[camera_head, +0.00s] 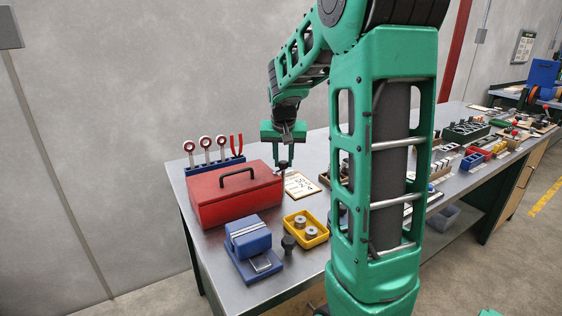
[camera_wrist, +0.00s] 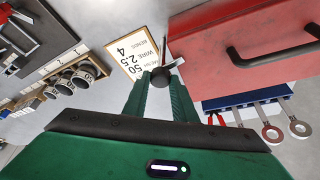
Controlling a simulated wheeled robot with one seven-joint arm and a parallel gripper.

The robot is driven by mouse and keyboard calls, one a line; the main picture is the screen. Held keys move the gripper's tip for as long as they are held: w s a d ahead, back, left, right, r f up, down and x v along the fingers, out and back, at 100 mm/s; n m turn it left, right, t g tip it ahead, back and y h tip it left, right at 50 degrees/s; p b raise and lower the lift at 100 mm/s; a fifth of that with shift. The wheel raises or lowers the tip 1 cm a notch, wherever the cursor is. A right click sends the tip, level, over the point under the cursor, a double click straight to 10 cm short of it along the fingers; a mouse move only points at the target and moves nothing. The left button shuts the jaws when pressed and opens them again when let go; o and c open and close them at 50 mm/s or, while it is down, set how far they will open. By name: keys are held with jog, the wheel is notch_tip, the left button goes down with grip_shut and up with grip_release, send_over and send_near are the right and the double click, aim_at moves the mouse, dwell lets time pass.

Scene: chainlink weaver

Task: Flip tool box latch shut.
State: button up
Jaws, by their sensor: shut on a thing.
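The red tool box (camera_head: 232,204) sits on the left end of the bench with its lid down and a black handle on top. In the wrist view the tool box (camera_wrist: 235,70) fills the upper right. My gripper (camera_head: 284,160) is beside the box's right end, pointing down. In the wrist view my gripper (camera_wrist: 160,82) is shut on a small dark knob (camera_wrist: 161,77) close to the box's edge. A thin dark piece shows beside the knob; I cannot tell clearly how the knob joins the box's latch. The fingers hide part of it.
A blue rack (camera_head: 214,165) with ring-ended tools and red pliers stands behind the box. A blue block (camera_head: 247,238), a yellow tray (camera_head: 293,226) and a black knob-shaped piece (camera_head: 288,244) stand in front. A printed card (camera_head: 300,184) lies right of my gripper.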

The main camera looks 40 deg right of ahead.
jog(key=shift+w+a+m+g+h, duration=0.1)
jog(key=shift+m+g+h, duration=0.05)
jog(key=shift+m, duration=0.45)
jog(key=shift+a+m+g+h, duration=0.1)
jog(key=shift+m+g+h, duration=0.05)
jog(key=shift+m, duration=0.45)
jog(key=o, duration=1)
jog(key=shift+o, duration=0.2)
jog(key=v, duration=1)
jog(key=shift+a+r, duration=0.15)
jog(key=shift+r, duration=0.15)
